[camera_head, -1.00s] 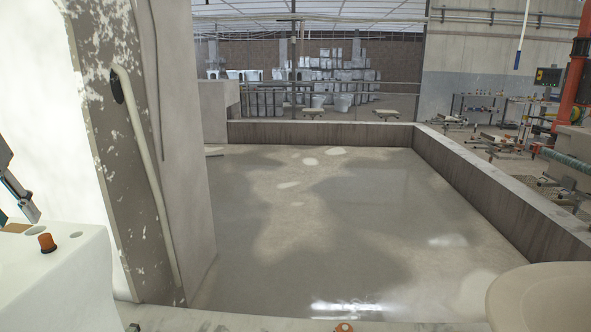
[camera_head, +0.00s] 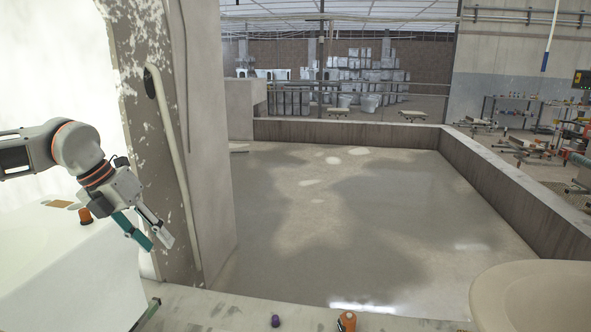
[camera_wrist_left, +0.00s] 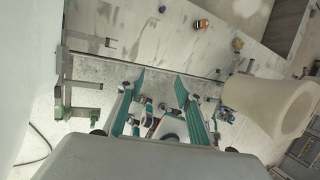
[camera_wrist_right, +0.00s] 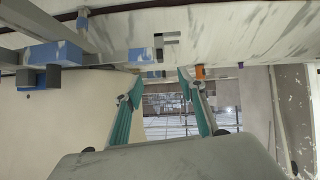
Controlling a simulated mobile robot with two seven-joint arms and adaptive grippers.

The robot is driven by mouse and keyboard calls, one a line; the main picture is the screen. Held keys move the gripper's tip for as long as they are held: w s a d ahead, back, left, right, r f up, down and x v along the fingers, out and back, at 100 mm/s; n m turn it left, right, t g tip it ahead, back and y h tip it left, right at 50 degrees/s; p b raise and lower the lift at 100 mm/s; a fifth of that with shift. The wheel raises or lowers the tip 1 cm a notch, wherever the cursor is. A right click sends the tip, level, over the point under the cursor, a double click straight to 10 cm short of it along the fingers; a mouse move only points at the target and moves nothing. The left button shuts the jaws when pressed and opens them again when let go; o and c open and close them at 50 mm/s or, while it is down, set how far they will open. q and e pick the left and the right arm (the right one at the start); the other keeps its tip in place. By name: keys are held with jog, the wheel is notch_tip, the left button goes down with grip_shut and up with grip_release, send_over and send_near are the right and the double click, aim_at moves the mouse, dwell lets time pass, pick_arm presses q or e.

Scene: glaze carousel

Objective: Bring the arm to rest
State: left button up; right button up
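My left gripper (camera_head: 160,245) hangs at the left of the head view, on an arm reaching in from the left edge. It points down and to the right, in front of the pillar and beside the white block. Its two fingers stand apart with nothing between them; the left wrist view (camera_wrist_left: 160,76) shows the same gap. My right gripper (camera_wrist_right: 160,75) shows only in its own wrist view. Its fingers are apart and empty, with a beam with blue patches beyond them. The right arm is outside the head view.
A white block (camera_head: 75,265) with an orange knob (camera_head: 85,215) stands under my left arm. A peeling pillar (camera_head: 165,130) rises just behind the gripper. A beige rounded vessel (camera_head: 535,295) is at lower right. A purple item (camera_head: 275,321) and an orange one (camera_head: 347,321) sit on the near ledge.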

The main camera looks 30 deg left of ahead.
pick_arm(q)
jog(key=w+d+f+n+t+h, duration=0.2)
jog(key=d+f+h, duration=0.25)
jog(key=d, duration=0.55)
jog(key=w+d+f+n+t+h, duration=0.1)
jog(key=w+d+f+n+h, duration=0.3)
jog(key=d, duration=0.7)
jog(key=w+d+f+t+h, duration=0.1)
jog(key=d+f+t+h, duration=0.3)
jog(key=d, duration=0.6)
jog(key=s+f+n+t+y+p, duration=0.1)
jog(key=s+f+n+t+y, duration=0.25)
jog(key=f+n+y, duration=0.85)
jog(key=s+d+f+n+g, duration=0.3)
jog(key=s+f+n, duration=0.6)
jog(key=s+f, duration=0.4)
notch_tip(320, 180, down, 4)
jog(key=shift+s+f+n+g+p, duration=0.25)
jog(key=shift+n+g+p, duration=0.15)
jog(key=shift+g, duration=0.25)
jog(key=shift+w, duration=0.1)
jog(key=shift+c, duration=1)
jog(key=shift+a, duration=0.15)
